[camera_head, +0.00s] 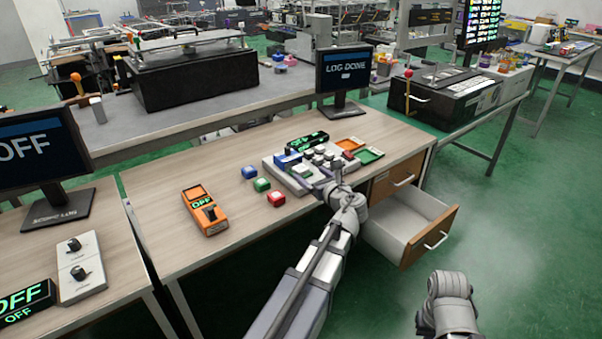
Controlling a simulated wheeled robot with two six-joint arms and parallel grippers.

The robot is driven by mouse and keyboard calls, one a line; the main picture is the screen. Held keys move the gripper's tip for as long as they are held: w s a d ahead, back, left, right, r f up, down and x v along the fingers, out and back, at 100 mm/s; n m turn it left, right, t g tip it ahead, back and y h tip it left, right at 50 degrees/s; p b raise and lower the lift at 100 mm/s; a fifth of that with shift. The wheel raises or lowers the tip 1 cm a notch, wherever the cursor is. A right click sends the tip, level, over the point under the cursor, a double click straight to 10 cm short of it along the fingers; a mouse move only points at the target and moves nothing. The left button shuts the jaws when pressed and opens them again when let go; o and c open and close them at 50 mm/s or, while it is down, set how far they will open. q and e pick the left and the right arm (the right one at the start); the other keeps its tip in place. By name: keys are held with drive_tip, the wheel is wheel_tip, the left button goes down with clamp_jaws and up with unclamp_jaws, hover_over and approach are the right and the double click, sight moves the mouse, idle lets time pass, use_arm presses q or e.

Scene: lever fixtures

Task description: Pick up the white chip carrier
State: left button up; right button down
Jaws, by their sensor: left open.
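A small white piece (301,171), which looks like the white chip carrier, sits on the light grey fixture on the desk. It is small, and its edges are hard to make out. My left gripper (324,188) is open, low at the fixture's front right edge, just right of the white piece. Its fingertips are small and blend with the fixture, so I cannot tell whether they touch anything. Of my right arm only a grey link shows at the lower right; its fingers are out of view.
An orange box (205,211) reading OFF is farther left. A "LOG DONE" monitor (344,70) stands behind. An open drawer (408,224) juts out at the right.

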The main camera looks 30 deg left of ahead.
sight(302, 170)
use_arm(q)
drive_tip(key=shift+w+a+f, duration=0.2)
drive_tip(key=shift+a+f, duration=0.05)
drive_tip(key=shift+a, duration=0.1)
drive_tip(key=b+x, duration=0.1)
drive_tip(key=x, duration=0.3)
drive_tip(key=shift+a+f+b, duration=0.15)
drive_tip(key=shift+b, duration=0.15)
drive_tip(key=c, duration=1.4)
drive_tip(key=shift+c, duration=0.2)
wheel_tip(302, 170, up, 25)
drive_tip(key=p, duration=2.4)
drive_tip(key=shift+f+p, duration=0.2)
drive_tip(key=shift+p, duration=0.1)
clamp_jaws()
drive_tip(key=shift+f, duration=0.1)
